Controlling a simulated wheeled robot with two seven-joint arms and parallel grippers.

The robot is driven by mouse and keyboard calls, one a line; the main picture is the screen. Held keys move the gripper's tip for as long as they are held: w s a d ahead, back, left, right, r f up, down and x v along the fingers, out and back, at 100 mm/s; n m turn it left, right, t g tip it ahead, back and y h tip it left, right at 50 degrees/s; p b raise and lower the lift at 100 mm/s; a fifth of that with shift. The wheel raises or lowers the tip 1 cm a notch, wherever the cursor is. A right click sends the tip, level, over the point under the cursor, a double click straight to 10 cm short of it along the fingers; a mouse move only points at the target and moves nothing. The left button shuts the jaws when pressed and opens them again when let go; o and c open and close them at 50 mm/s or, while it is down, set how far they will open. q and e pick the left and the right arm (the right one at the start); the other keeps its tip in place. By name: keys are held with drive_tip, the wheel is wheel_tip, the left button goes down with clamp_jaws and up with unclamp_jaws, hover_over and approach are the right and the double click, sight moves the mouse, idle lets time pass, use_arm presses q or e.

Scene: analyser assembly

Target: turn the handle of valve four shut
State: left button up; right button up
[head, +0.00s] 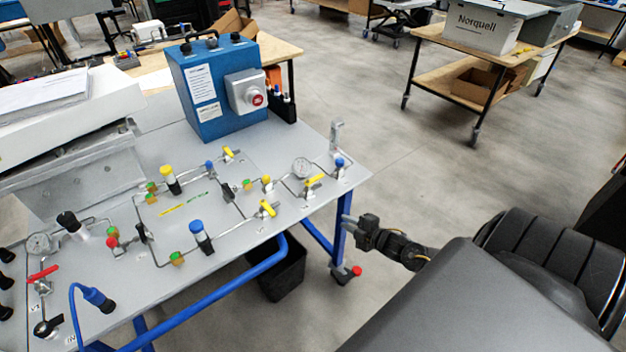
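The valve panel (105,200) is a grey tabletop board carrying thin pipes and several small valves. Yellow handles show at the back (230,152), at the middle (267,207) and at the right (314,181). A red handle (43,273) sits at the far left, with a black handle (47,327) below it. The valve labels are too small to read, so I cannot tell which is valve four. My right gripper (348,227) is off the panel's right edge, apart from every handle. Its fingers are too small to judge their opening. My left gripper is out of view.
A blue box (215,88) with a red button stands at the panel's back. Gauges (301,167) and upright fittings rise from the board. A blue table frame (338,245) and black bin (278,275) are below. Open floor lies right, with a wooden cart (440,35) behind.

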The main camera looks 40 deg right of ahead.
drive_tip(key=w+a+r+n+t+y, duration=0.2)
drive_tip(key=w+r+n+y, duration=0.15)
drive_tip(key=r, duration=0.65)
drive_tip(key=n+y, duration=0.1)
drive_tip(key=n, duration=0.3)
approach(321, 178)
drive_tip(key=shift+w, duration=1.25)
drive_tip(key=x, duration=0.3)
drive_tip(key=p+x, duration=0.1)
drive_tip(key=x, duration=0.3)
drive_tip(key=a+x, duration=0.1)
drive_tip(key=x, duration=0.2)
drive_tip(key=shift+a+p, duration=0.1)
drive_tip(key=shift+p, duration=0.2)
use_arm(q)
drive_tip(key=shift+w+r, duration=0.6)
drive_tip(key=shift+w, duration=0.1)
use_arm(e)
clamp_jaws()
